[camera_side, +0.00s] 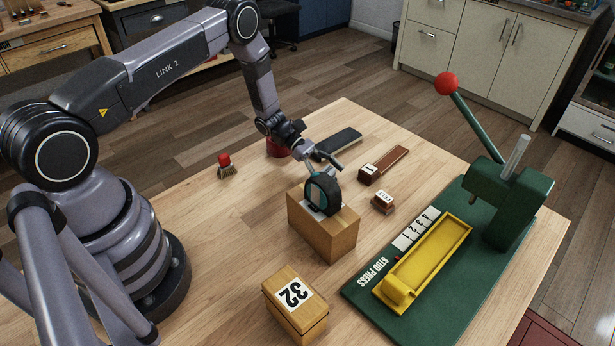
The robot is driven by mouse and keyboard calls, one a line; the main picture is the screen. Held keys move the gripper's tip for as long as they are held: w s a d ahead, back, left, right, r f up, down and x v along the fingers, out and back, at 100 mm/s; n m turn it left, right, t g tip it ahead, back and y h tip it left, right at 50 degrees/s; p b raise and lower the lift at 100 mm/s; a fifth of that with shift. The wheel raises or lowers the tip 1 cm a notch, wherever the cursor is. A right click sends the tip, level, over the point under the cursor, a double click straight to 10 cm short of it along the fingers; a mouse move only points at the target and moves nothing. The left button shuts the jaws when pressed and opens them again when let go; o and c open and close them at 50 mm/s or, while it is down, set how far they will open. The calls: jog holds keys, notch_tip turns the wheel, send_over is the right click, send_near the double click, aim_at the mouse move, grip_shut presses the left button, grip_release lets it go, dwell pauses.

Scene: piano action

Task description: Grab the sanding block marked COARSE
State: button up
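I can read no COARSE mark on any block in the side view. A light wooden block (323,235) stands near the table's middle. A rounded black and teal item (322,194) sits on its top over a white label, which is mostly covered. A second wooden block (296,307) nearer the camera carries a white label reading 32. A small brown block (383,202) to the right has a tiny label I cannot read surely. My gripper (326,160) is just above the black and teal item; its finger opening is too small to tell, as is whether it touches the item.
A green stud press (455,262) with a yellow tray (428,262) and a red-knobbed lever (470,120) fills the table's right. A dark bar (338,142), a brown wooden piece (385,166), a red-topped brush (226,166) and a red container (277,148) lie around.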

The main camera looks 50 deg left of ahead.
jog(key=c, duration=0.9)
jog(key=shift+r, duration=0.1)
